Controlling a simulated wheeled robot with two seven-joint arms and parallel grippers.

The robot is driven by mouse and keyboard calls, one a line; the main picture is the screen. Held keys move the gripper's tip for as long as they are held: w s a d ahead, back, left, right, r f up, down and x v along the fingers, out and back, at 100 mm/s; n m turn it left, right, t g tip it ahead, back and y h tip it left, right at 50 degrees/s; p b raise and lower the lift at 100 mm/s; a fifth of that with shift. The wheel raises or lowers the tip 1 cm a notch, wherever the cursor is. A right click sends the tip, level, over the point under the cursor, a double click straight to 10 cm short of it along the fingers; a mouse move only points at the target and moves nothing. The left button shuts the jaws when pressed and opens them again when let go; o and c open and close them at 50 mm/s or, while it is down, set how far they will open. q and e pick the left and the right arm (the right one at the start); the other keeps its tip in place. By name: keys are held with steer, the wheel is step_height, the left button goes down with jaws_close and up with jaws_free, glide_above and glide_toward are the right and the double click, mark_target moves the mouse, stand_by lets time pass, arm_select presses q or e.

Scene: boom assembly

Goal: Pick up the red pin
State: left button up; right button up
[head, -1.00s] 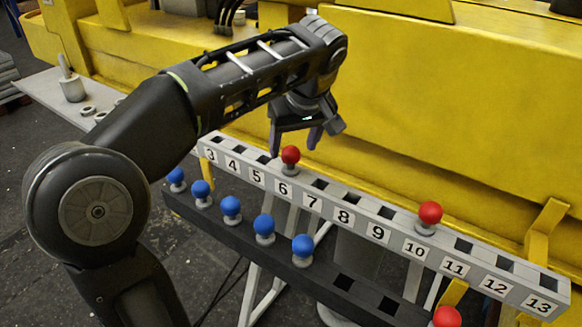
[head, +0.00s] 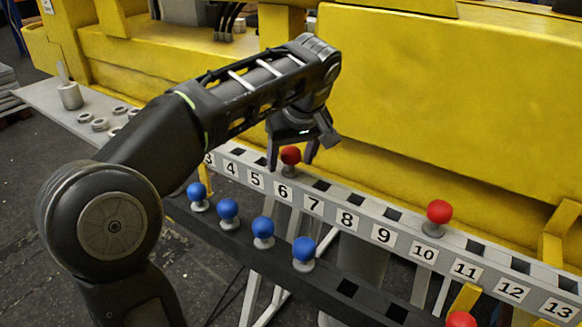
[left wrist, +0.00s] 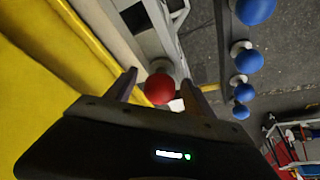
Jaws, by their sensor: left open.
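A red pin (head: 290,156) stands upright in the numbered grey rail (head: 334,211), just behind the label 6. My left gripper (head: 292,155) is over this pin, fingers pointing down, one on each side of its red ball. In the left wrist view the red ball (left wrist: 159,88) lies between the two spread fingertips (left wrist: 158,86), and I see no clear grip on it. A second red pin (head: 438,213) stands near label 10. A third red pin (head: 460,320) is cut off at the bottom edge. My right gripper is not in view.
Several blue pins (head: 263,229) stand in a dark lower rail (head: 322,278) in front of the numbered one. A large yellow structure (head: 440,120) rises close behind the rail. A grey shelf (head: 60,102) with small metal parts is at the left.

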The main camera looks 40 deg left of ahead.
arm_select(q)
jaws_close()
stand_by(0.8)
